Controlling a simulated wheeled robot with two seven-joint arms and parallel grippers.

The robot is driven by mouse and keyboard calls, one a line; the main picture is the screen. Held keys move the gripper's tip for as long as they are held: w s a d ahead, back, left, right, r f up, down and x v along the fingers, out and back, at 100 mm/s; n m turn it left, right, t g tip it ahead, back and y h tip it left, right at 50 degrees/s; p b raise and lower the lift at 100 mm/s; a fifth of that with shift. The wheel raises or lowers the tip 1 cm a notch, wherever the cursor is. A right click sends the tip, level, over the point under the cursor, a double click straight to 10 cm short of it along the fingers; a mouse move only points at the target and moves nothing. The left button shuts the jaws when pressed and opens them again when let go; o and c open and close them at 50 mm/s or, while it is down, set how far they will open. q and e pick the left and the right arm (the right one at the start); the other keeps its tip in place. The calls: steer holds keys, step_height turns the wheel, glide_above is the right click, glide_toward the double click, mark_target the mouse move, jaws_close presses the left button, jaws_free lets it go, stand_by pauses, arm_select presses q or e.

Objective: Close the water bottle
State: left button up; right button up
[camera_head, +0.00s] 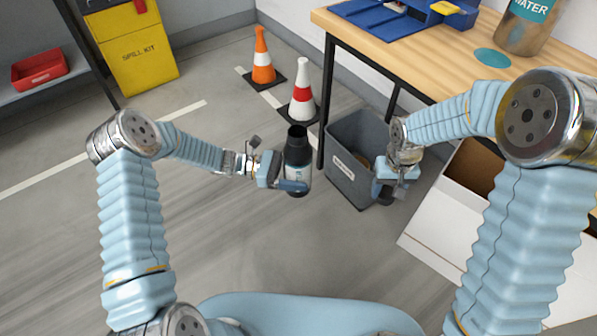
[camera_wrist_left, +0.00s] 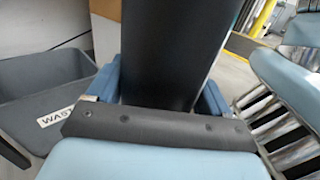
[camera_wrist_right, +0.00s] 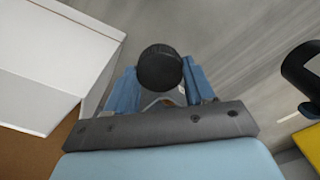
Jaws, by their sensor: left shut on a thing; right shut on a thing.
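A dark bottle (camera_head: 298,160) with a pale label stands upright in my left gripper (camera_head: 290,184), held above the floor. Its black neck looks open at the top. In the left wrist view its dark body (camera_wrist_left: 170,45) fills the space between the fingers. My right gripper (camera_head: 388,186) is to the right of the bottle, apart from it. In the right wrist view a round black cap (camera_wrist_right: 160,68) is held between its fingers; the bottle's dark neck (camera_wrist_right: 303,75) shows at the right edge. The cap is hard to make out in the head view.
A grey waste bin (camera_head: 350,165) stands behind and between the grippers. A wooden bench (camera_head: 425,55) bears a larger bottle labelled WATER (camera_head: 527,25). An open white box (camera_head: 445,225) is below my right arm. Two cones (camera_head: 303,95) stand behind. The floor at left is clear.

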steer(key=w+a+r+n, duration=0.4)
steer(key=w+a+r, duration=0.4)
steer(key=a+r, duration=0.5)
steer(key=s+a+r+n, duration=0.2)
steer(key=s+a+r, duration=0.2)
steer(key=a+r, duration=0.6)
steer(key=shift+a+r+n, duration=0.15)
steer(key=shift+r+n, duration=0.25)
steer(key=shift+f, duration=0.1)
steer(key=shift+f, duration=1.95)
